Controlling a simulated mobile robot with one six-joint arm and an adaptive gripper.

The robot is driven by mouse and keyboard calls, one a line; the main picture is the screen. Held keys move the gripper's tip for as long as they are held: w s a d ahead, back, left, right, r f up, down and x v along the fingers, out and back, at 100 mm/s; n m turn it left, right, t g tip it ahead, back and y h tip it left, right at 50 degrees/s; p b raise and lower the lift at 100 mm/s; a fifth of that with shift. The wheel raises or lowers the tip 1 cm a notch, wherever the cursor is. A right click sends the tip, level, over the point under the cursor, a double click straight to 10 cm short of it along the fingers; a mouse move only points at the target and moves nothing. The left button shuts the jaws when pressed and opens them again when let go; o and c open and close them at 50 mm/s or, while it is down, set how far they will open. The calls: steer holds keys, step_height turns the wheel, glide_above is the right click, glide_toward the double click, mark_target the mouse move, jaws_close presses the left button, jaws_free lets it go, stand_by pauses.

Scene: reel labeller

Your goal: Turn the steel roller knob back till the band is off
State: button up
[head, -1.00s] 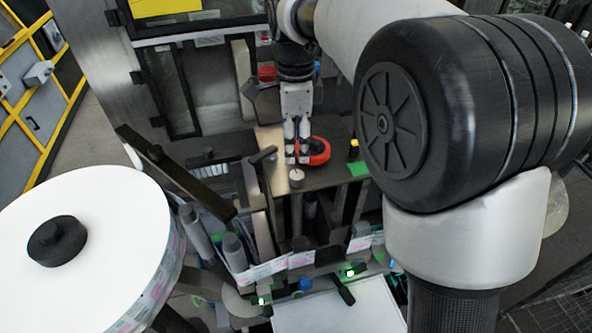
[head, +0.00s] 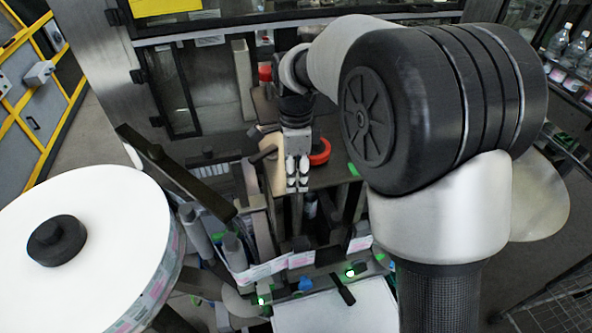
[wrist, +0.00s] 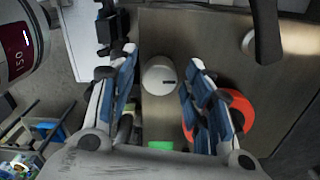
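The steel roller knob (wrist: 158,75) shows as a pale round cap with a short dark mark near its right edge, in the wrist view. My gripper (wrist: 162,60) is open, with one finger on each side of the knob and a visible gap on both sides. In the head view my gripper (head: 298,176) points down over the front of the machine's dark plate, and the knob is hidden behind its fingers. I cannot make out a separate band on the knob or its roller.
A red ring (head: 320,152) lies on the plate just right of my gripper; it also shows in the wrist view (wrist: 238,114). A large white reel (head: 105,235) stands at left. A printed label strip (head: 268,269) runs along the front. A dark lever (wrist: 266,32) stands at upper right.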

steer(key=c, duration=0.9)
steer(key=shift+n, duration=0.3)
